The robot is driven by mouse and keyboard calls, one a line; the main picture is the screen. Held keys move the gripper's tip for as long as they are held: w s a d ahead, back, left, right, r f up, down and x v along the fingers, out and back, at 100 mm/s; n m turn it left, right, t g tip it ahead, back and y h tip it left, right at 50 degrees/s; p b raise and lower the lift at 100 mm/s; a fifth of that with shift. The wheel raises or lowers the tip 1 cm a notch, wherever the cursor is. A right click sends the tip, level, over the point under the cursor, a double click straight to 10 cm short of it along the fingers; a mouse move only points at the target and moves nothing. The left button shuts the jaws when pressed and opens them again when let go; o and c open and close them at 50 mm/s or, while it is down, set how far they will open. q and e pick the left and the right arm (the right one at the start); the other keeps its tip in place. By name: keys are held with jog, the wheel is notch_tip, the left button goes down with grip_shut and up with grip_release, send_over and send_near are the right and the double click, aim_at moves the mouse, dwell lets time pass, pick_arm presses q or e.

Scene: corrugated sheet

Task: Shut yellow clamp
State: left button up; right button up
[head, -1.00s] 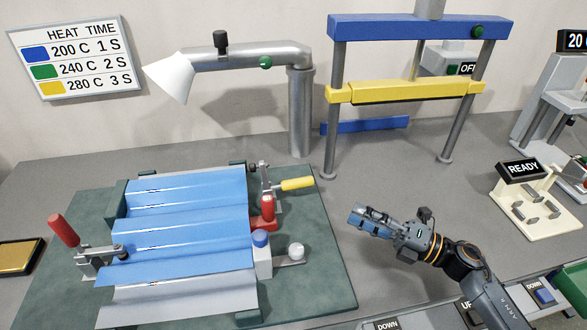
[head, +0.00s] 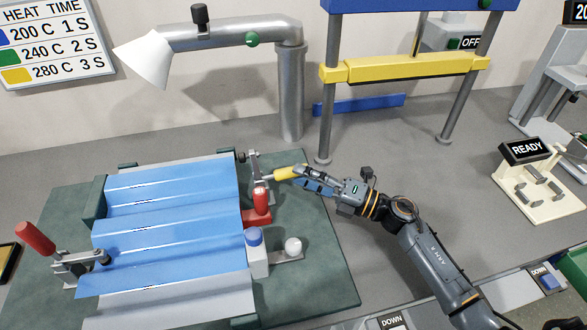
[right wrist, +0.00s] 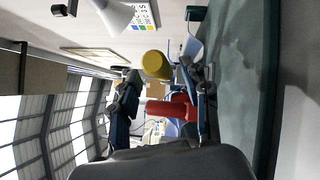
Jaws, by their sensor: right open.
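The yellow clamp's handle (head: 285,173) sticks out to the right from its metal bracket (head: 258,168) at the back right corner of the blue corrugated sheet (head: 165,218). The handle lies low, pointing away from the sheet. My right gripper (head: 302,179) is open at the free end of this handle. In the right wrist view the round yellow handle end (right wrist: 156,65) shows between the two open fingers (right wrist: 160,88). I cannot tell whether a finger touches it. My left gripper is not in view.
A red clamp (head: 261,200) stands just in front of the yellow one, with a blue-topped white block (head: 254,250) and a white knob (head: 293,246) nearby. Another red-handled clamp (head: 37,240) is at the left. A press with a yellow bar (head: 400,68) stands behind.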

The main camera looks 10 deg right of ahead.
jog(key=shift+x, duration=1.5)
jog(key=shift+c, duration=0.2)
grip_shut()
